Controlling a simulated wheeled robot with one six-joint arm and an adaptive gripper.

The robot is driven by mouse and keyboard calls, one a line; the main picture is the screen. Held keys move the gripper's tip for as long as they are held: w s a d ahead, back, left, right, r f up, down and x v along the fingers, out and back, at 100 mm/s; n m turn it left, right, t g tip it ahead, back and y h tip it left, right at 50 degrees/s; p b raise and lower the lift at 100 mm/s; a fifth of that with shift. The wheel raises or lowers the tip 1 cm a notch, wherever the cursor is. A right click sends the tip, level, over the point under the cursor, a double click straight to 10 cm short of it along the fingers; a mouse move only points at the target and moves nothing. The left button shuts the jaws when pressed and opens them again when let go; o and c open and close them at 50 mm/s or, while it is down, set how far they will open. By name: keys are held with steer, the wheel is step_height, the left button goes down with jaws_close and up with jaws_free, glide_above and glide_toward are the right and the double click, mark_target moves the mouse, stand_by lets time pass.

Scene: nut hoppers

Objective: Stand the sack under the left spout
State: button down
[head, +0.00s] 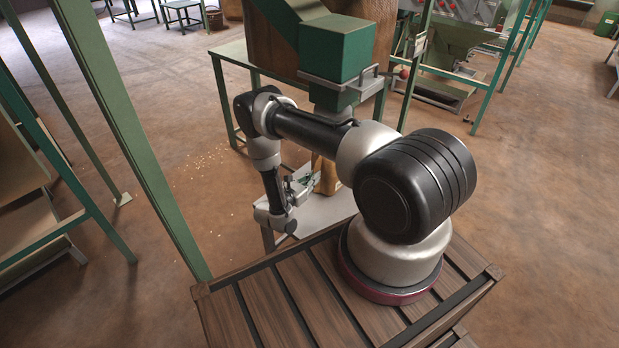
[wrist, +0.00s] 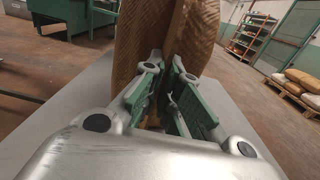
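The brown woven sack (head: 327,176) stands roughly upright on a grey metal platform (head: 335,207), below the green spout box (head: 338,55) of the near hopper. In the head view my arm hides the sack's top and part of the spout's lower end. My gripper (head: 306,186) is at the sack's left side, low over the platform. In the wrist view the sack (wrist: 193,35) fills the space ahead of my gripper (wrist: 169,85).
A green post (head: 125,120) rises at the left, near a green-framed stand (head: 40,235). Another green hopper frame (head: 460,60) stands at the back right. Open floor with scattered nuts lies left of the platform. Pallets with sacks (wrist: 300,85) show at the right in the wrist view.

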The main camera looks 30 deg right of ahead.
steer(key=c, duration=1.6)
jaws_free()
steer(key=shift+c, duration=0.2)
steer(key=v, duration=1.2)
